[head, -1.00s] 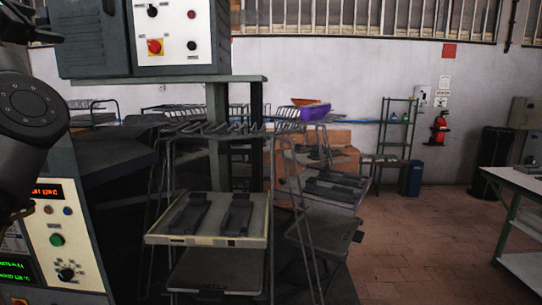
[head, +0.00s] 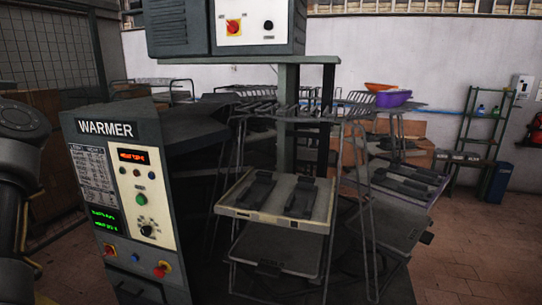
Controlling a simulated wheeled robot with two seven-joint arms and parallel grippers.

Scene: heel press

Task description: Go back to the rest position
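The warmer (head: 118,200), a dark machine with a pale control panel, red and green displays and coloured knobs, stands left of centre. To its right a press tray (head: 275,203) with a light rim holds two dark sole-shaped pads (head: 300,198) and hangs in a wire frame. A dark lower tray (head: 275,250) hangs beneath it. Part of my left arm (head: 20,150) shows at the left edge, apart from the warmer. Neither gripper's fingers can be made out in the head view.
A second tray station (head: 410,180) stands behind to the right. Orange and purple bowls (head: 393,98) sit at the back. A green shelf (head: 483,135) and a blue bin (head: 497,183) stand by the wall. Tiled floor (head: 470,250) is free at the lower right.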

